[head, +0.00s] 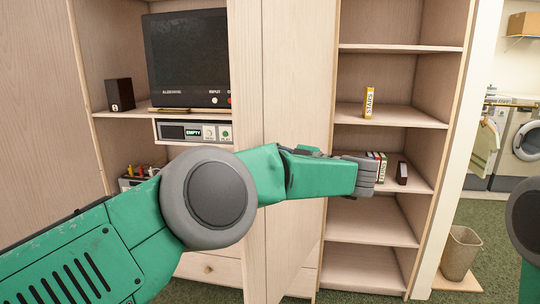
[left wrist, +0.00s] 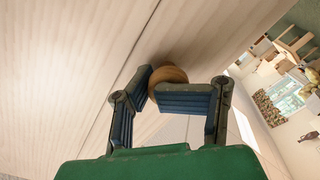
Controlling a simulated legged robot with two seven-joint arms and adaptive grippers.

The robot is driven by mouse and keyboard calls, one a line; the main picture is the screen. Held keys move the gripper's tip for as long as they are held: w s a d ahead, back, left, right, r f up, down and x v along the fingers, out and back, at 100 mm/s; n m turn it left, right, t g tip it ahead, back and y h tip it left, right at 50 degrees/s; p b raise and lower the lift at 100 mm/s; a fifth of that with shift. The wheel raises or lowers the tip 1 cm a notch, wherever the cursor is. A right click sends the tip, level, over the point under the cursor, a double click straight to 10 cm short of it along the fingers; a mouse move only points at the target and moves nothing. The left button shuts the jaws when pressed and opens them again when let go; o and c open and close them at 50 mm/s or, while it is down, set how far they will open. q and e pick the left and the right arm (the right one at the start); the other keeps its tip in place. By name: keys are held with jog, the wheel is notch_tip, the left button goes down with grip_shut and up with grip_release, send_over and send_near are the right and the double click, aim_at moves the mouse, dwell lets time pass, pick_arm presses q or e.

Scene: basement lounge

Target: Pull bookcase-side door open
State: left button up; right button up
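The pale wood bookcase-side door (head: 298,60) stands partly open, seen at a slant, with the shelves showing to its right. My left arm crosses in front of it, and my left gripper (head: 366,176) is by its right edge. The round wooden knob (left wrist: 168,76) shows in the left wrist view on the pale door face (left wrist: 95,50). The two blue-padded fingers of the left gripper (left wrist: 153,84) bend in against the knob from both sides. The knob is hidden in the head view. My right gripper is not in view.
The open bookcase has several shelves (head: 385,115) with a box marked STAIRS (head: 369,103) and small books (head: 380,162). A television (head: 188,58) stands in the left compartment.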

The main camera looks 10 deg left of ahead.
aim_at(255, 118)
pick_arm(q)
jog(key=o, duration=0.9)
jog(key=shift+s+d+f, duration=0.1)
jog(key=shift+s+f, duration=0.3)
jog(key=shift+s, duration=0.1)
jog(key=shift+w+a, duration=0.25)
jog(key=shift+w, duration=0.1)
jog(key=shift+d+r, duration=0.1)
jog(key=shift+r, duration=0.35)
jog(key=r, duration=0.9)
jog(key=shift+w, duration=0.2)
